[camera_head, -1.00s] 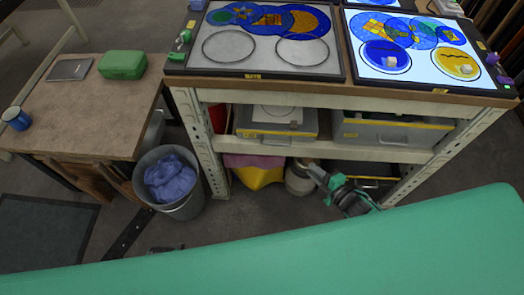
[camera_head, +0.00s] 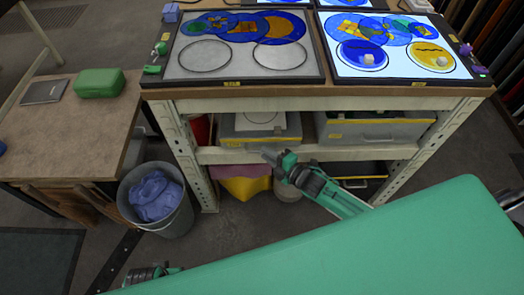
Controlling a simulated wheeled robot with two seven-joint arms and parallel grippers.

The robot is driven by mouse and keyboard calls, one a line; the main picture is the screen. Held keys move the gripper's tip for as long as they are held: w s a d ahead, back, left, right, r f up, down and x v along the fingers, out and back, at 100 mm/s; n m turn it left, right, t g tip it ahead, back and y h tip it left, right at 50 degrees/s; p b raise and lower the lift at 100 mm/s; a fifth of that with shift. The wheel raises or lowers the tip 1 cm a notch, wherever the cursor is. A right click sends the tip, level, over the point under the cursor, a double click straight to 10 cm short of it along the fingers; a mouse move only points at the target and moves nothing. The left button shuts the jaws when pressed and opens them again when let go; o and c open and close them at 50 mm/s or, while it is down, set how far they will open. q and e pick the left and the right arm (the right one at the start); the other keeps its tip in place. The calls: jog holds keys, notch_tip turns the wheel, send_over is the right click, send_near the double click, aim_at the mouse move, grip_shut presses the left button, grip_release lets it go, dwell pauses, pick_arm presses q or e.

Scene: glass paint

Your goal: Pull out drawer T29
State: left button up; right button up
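Under the workbench, a grey drawer (camera_head: 232,127) with a yellow-edged front sits on the left of the shelf. A second grey drawer (camera_head: 375,131) with a yellow edge sits on the right. A dark drawer or box (camera_head: 362,168) shows lower down, partly behind my arm. I cannot read a T29 label on any of them. My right gripper (camera_head: 268,155) is in front of the shelf edge, just below the left drawer, with no visible contact. Its fingers are too small to judge. Part of my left arm's end (camera_head: 150,274) shows at the bottom left; its fingers are not clear.
Two glass paint panels (camera_head: 184,72) lie on the workbench top. A bin (camera_head: 172,225) with a blue bag stands left of the bench leg. A yellow container (camera_head: 247,187) and a pale round pot (camera_head: 287,193) stand under the shelf. My green body covers the lower right.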

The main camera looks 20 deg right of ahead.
jog(key=shift+x, duration=1.55)
pick_arm(q)
jog(key=shift+r, duration=0.2)
pick_arm(e)
grip_shut()
jog(key=shift+s, duration=0.1)
